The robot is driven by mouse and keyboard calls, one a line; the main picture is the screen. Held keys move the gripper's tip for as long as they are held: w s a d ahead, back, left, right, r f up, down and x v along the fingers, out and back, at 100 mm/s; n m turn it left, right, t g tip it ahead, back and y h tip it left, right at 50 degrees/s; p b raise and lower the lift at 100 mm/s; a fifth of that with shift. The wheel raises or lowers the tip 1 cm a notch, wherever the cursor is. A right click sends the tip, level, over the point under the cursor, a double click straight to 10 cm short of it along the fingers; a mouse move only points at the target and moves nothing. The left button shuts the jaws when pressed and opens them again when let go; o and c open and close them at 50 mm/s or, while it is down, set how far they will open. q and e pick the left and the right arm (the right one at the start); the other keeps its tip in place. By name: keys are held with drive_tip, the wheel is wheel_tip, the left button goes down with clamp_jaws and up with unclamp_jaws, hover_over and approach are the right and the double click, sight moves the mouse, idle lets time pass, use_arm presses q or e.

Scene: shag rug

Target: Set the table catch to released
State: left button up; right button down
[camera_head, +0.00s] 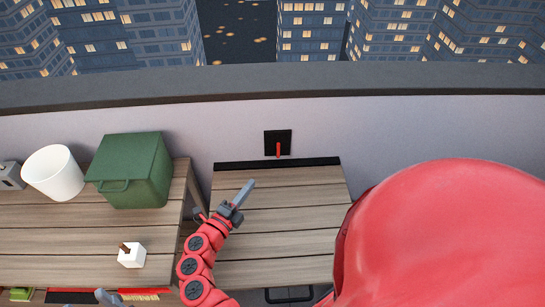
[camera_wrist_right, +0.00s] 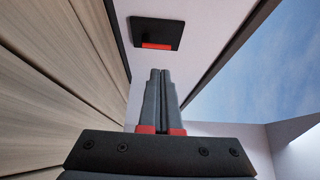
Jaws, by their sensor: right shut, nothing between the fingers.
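The table catch (camera_head: 278,143) is a black square plate on the pale wall, with a red lever (camera_head: 278,151) pointing down from it. The slatted wooden table (camera_head: 290,215) lies below it, with a black strip along its wall edge. The catch also shows at the top of the right wrist view (camera_wrist_right: 150,30), ahead of the fingers and apart from them. My right gripper (camera_head: 243,194) is shut and empty over the table's left part, below and left of the catch. A grey tip at the bottom left may be my left gripper (camera_head: 107,297); its jaws are unclear.
A red-bristled brush (camera_head: 142,295) lies lower down. My own red body part covers the lower right. The wall around the catch is clear.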

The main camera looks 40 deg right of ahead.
drive_tip(key=shift+d, duration=0.1)
drive_tip(key=p, duration=0.4)
approach(278, 150)
drive_tip(key=x, duration=0.6)
drive_tip(key=shift+w+d, duration=0.25)
drive_tip(key=shift+d, duration=0.1)
drive_tip(key=shift+d, duration=0.1)
